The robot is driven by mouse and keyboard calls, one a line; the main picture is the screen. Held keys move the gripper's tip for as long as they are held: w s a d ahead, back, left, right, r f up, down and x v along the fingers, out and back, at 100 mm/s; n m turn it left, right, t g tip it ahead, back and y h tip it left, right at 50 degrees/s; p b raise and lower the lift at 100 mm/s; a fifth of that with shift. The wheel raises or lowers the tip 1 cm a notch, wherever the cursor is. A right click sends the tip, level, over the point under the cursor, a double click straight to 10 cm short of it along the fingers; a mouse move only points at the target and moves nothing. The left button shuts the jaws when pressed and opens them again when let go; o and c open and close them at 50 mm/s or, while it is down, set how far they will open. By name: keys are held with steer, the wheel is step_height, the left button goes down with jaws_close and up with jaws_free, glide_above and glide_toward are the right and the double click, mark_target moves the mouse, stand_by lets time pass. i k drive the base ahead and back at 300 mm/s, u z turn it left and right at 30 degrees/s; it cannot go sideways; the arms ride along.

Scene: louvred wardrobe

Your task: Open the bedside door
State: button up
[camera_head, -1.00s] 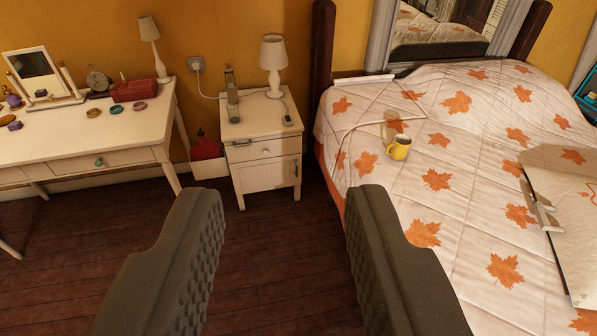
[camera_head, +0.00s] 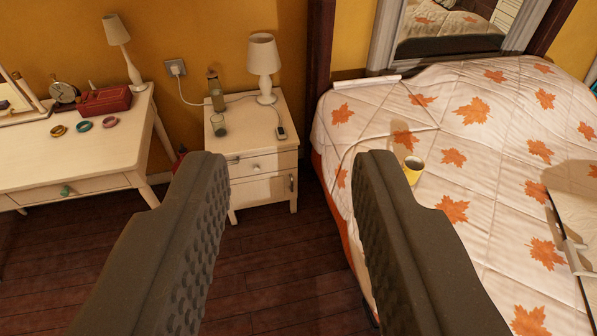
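A small white bedside cabinet (camera_head: 263,162) stands against the yellow wall, left of the bed. My gripper (camera_head: 292,168) is open and empty. Its two dark fingers stand wide apart in front of the cabinet, still some distance off.
A lamp (camera_head: 263,66), a bottle (camera_head: 216,92), a glass (camera_head: 219,126) and a phone (camera_head: 281,132) stand or lie on the cabinet. The bed (camera_head: 470,200) with a yellow mug (camera_head: 412,170) is close on the right. A desk (camera_head: 60,150) is at left. The wooden floor (camera_head: 270,265) ahead is clear.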

mark_target(271, 188)
steer(key=i, duration=1.45)
steer(key=u, duration=0.85)
